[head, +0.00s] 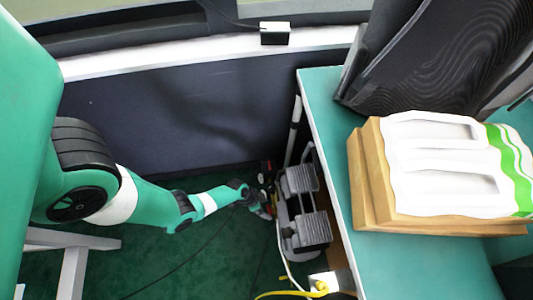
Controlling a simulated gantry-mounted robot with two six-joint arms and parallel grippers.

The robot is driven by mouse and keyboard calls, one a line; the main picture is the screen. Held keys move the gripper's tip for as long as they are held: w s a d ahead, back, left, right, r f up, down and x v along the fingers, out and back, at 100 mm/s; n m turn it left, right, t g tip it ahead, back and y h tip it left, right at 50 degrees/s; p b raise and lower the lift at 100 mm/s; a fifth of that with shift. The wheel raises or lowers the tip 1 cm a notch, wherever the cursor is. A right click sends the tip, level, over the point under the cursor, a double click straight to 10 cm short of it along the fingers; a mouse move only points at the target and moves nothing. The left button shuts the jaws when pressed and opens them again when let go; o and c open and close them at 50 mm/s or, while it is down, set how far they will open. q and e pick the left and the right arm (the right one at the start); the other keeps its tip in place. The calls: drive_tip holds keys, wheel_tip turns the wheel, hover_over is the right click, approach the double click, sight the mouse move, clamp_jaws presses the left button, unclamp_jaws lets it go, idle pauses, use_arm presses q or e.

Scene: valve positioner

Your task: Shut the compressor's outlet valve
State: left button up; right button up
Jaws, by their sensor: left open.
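The compressor (303,205) is a grey and black machine low on the floor, between the dark wall and the teal table. My left arm reaches down from the left, and my left gripper (266,208) is at the compressor's left side. The gripper is small and dark in the picture, and it is open. Small red and yellow parts show beside it, but I cannot make out the outlet valve or whether the gripper touches it. My right gripper is not in view.
A teal table (405,265) stands at the right, its edge close beside the compressor. Wooden boards with a white and green package (445,165) and a dark ridged object (440,55) are on it. A yellow hose (290,293) and thin cables lie on the green floor (150,260).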

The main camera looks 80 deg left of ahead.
use_arm(q)
drive_tip(key=shift+w+d+f, duration=0.15)
drive_tip(key=shift+w+f, duration=0.1)
drive_tip(key=shift+f, duration=0.25)
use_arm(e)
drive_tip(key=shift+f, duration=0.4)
use_arm(q)
drive_tip(key=c, duration=1.4)
drive_tip(key=shift+o, duration=0.2)
drive_tip(key=shift+a+n+h, duration=0.2)
drive_tip(key=shift+n+h, duration=0.1)
drive_tip(key=shift+n, duration=0.1)
drive_tip(key=shift+a+f+n+h, duration=0.1)
drive_tip(key=shift+n+h, duration=0.8)
drive_tip(key=shift+h, duration=0.1)
